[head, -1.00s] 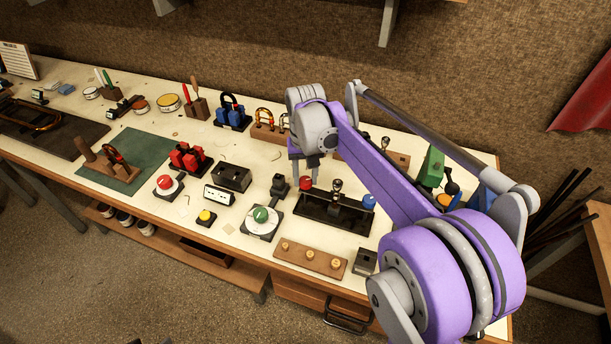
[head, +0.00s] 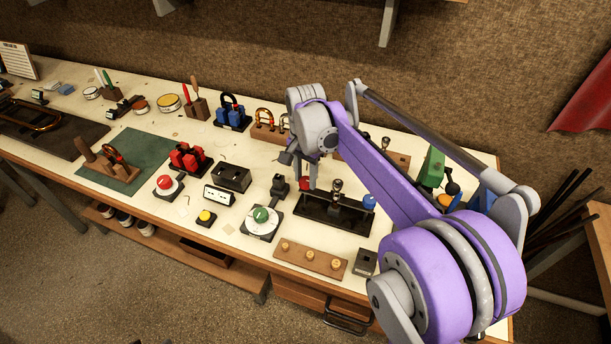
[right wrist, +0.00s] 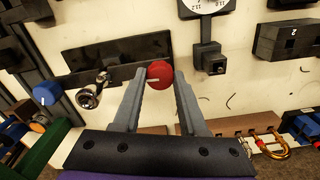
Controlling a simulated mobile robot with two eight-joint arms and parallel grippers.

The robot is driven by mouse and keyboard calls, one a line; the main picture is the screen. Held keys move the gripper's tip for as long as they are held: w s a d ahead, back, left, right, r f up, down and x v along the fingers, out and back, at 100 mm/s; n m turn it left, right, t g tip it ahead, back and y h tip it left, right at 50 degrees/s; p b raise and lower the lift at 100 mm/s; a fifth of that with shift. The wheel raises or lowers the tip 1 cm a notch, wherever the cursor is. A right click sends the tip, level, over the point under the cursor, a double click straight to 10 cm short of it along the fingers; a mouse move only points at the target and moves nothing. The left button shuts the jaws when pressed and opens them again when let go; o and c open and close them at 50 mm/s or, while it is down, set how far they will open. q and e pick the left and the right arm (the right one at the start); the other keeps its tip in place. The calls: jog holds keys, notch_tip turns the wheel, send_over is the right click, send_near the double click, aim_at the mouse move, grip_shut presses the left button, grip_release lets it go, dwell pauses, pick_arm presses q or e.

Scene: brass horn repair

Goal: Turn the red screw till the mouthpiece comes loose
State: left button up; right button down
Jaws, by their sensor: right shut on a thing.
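The red screw (head: 306,184) has a round knob at the left end of a black fixture (head: 325,218). My right gripper (head: 306,176) is over it with the fingers pointing down. In the right wrist view the red screw (right wrist: 160,73), with a pale line on its knob, sits between the fingertips of the right gripper (right wrist: 160,82), which is shut on it. The silver mouthpiece (head: 337,188) stands in the middle of the fixture; it also shows in the right wrist view (right wrist: 88,97). A blue knob (head: 369,202) is at the fixture's right end. My left gripper is not in view.
A dial with a green centre (head: 260,214) and a dark post (head: 279,186) stand left of the fixture. A wooden board with brass pieces (head: 311,258) lies at the front edge. Blocks holding horn slides (head: 265,128) stand behind.

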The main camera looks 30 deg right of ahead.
aim_at(306, 180)
dwell(0.3)
jog(key=shift+c, duration=2.2)
grip_release()
notch_tip(306, 180, up, 11)
jog(key=shift+p, duration=0.35)
jog(key=s+a+f+n+t, duration=0.2)
jog(key=s+a+f+n, duration=0.1)
jog(key=s+f+n, duration=0.1)
jog(key=s+a+f+n+t, duration=0.1)
jog(key=s+a+f+n, duration=0.2)
jog(key=s+f, duration=0.4)
jog(key=s+a+f+n+t, duration=0.2)
jog(key=s+f+n, duration=0.3)
jog(key=s, duration=0.4)
jog(key=shift+a+f+n+t, duration=0.3)
jog(key=shift+a+n, duration=0.1)
jog(key=shift+a, duration=0.25)
